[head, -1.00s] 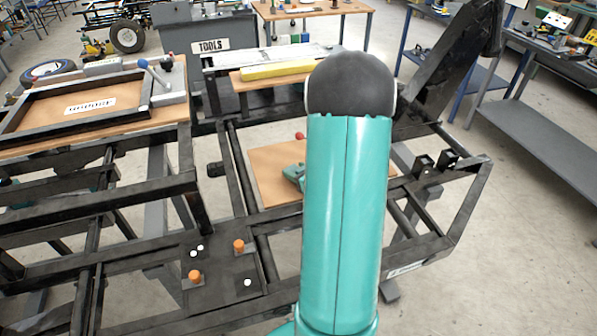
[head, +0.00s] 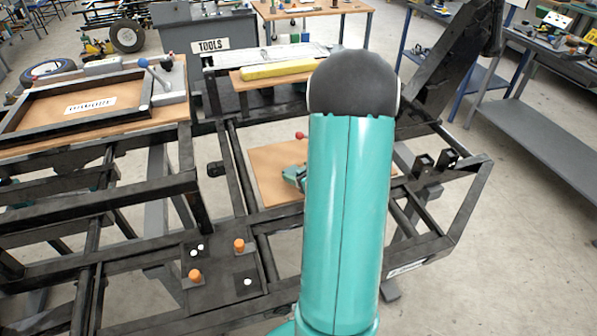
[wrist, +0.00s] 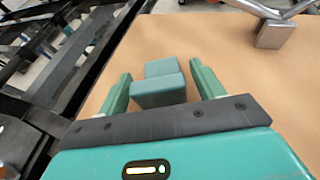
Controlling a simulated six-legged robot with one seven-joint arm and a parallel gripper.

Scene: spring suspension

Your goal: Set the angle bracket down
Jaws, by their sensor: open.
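The angle bracket (wrist: 160,92) is a small blue-green piece with two block-like faces, seen in the wrist view on a tan board (wrist: 200,45). My gripper (wrist: 162,88) is open, with one finger on each side of the bracket and visible gaps to it. Whether the bracket's underside rests flat cannot be told.
A grey metal block with a bar (wrist: 275,32) stands on the board at upper right. Dark frame rails (wrist: 60,60) run along its left. Orange pegs (head: 195,276) stand on a dark plate at front left. A red knob (head: 302,135) shows beside my arm.

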